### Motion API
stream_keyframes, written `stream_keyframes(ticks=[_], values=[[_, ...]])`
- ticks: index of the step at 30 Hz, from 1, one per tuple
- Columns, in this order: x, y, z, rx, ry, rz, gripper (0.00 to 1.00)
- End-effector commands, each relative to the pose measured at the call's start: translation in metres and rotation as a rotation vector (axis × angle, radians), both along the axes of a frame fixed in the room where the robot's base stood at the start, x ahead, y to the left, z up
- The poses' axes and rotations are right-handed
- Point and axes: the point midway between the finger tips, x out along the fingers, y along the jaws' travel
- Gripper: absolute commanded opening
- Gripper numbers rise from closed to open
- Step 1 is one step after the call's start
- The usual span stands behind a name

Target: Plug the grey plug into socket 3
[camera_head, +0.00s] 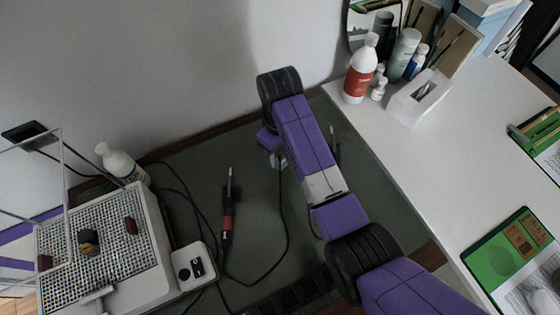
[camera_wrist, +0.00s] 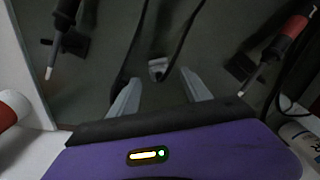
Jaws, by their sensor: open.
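The grey plug (camera_wrist: 157,67) lies on the dark green mat with its black cable trailing away, in the wrist view. My gripper (camera_wrist: 160,80) is open, with one finger on each side of the view just short of the plug; whether they touch it I cannot tell. In the head view my gripper (camera_head: 275,160) is low over the mat near the wall, and the plug is hard to tell apart from the fingers. A dark strip with square sections (camera_head: 290,298) lies at the bottom edge, partly behind my arm; it looks like the socket strip, but no numbers are readable.
A red-gripped soldering iron (camera_head: 228,215) lies on the mat, left of my arm. A second dark tool (camera_head: 335,145) lies right of it. A perforated-top box (camera_head: 120,255) and a white bottle (camera_head: 118,162) stand left. A white table (camera_head: 430,160) bounds the right.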

Motion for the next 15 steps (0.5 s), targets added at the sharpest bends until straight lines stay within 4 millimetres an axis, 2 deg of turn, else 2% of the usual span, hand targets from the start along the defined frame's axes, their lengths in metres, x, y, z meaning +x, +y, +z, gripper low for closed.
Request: stream_keyframes(ticks=[6, 10, 15], values=[[0.000, -0.001, -0.032, -0.001, 0.004, 0.000, 0.56], [0.000, -0.001, -0.040, -0.001, 0.002, 0.000, 0.56], [0.000, -0.001, -0.041, 0.001, 0.001, 0.000, 0.56]])
